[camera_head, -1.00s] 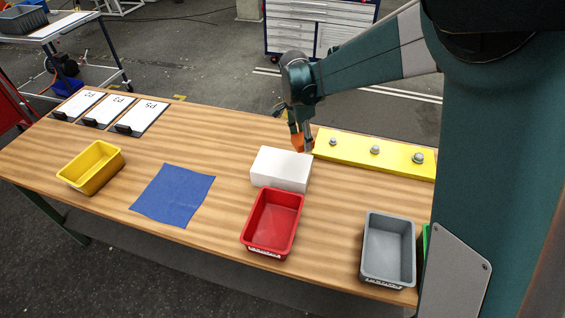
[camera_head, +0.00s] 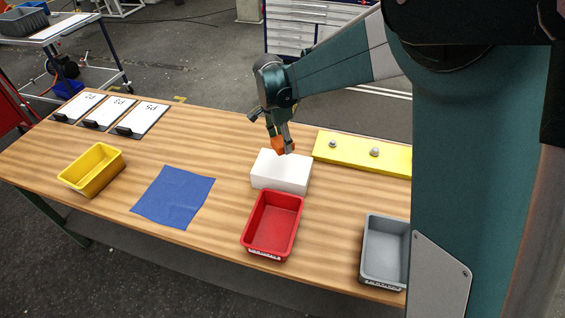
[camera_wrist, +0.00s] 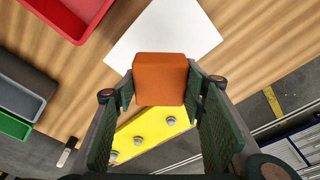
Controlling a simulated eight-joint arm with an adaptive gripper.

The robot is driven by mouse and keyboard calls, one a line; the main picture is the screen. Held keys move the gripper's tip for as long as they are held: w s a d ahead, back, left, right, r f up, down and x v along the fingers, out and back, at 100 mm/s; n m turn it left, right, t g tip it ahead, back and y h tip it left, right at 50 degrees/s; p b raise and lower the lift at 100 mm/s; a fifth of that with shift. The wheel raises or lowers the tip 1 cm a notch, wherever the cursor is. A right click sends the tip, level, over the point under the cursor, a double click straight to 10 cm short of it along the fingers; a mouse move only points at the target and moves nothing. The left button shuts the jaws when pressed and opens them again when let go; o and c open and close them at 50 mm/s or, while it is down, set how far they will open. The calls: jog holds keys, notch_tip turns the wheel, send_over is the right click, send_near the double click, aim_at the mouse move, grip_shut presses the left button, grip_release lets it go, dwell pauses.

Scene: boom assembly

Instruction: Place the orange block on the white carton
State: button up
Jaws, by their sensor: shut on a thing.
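My gripper (camera_head: 282,143) is shut on the orange block (camera_head: 279,147). In the wrist view the orange block (camera_wrist: 160,78) sits between the two fingers of my gripper (camera_wrist: 160,88). The white carton (camera_head: 281,174) lies on the wooden table, and the block is over its far part in the head view. In the wrist view the white carton (camera_wrist: 168,32) shows beyond the block, partly hidden by it. Whether the block touches the carton top or hangs just above it, I cannot tell.
A red bin (camera_head: 272,224) stands just in front of the carton. A yellow board with bolts (camera_head: 345,150) lies to its right. A grey bin (camera_head: 385,250) is at front right, a blue cloth (camera_head: 173,196) and yellow bin (camera_head: 91,170) at left.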

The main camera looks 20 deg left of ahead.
aim_at(279, 141)
jog(key=shift+f, duration=2.75)
jog(key=shift+f, duration=1.9)
jog(key=shift+f, duration=0.2)
jog(key=o, duration=1)
jog(key=shift+r, duration=0.3)
jog(key=r, duration=0.4)
jog(key=s+r, duration=0.1)
jog(key=r, duration=0.2)
jog(key=a+r, duration=0.1)
jog(key=r, duration=0.3)
jog(key=shift+s+a+r, duration=0.1)
jog(key=shift+s+r, duration=0.05)
jog(key=shift+r, duration=0.2)
